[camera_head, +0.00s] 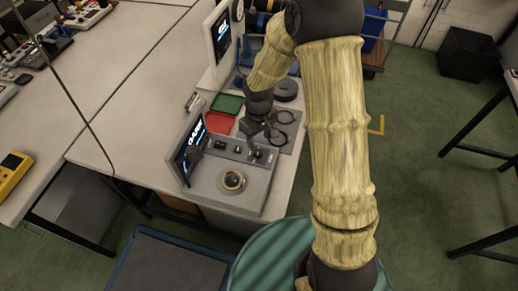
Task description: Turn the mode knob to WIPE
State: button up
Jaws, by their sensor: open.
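The grey control console (205,181) stands at the corner of the light worktable, with a tilted dark screen (188,150) at its back left. A row of small controls runs along its panel. One small dark control (257,155) at the right end of the row, probably the mode knob, sits right under my gripper (258,147). My gripper points down, open, with its fingertips close over or around this control; I cannot tell whether they touch it. The knob's labels and pointer are too small to read.
Dark rings (284,117) lie on the right. A second screen (221,33) stands further back.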

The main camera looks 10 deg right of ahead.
aim_at(259, 152)
notch_tip(259, 152, down, 8)
jog(key=shift+r, duration=0.2)
jog(key=shift+c, duration=0.2)
jog(key=c, duration=1)
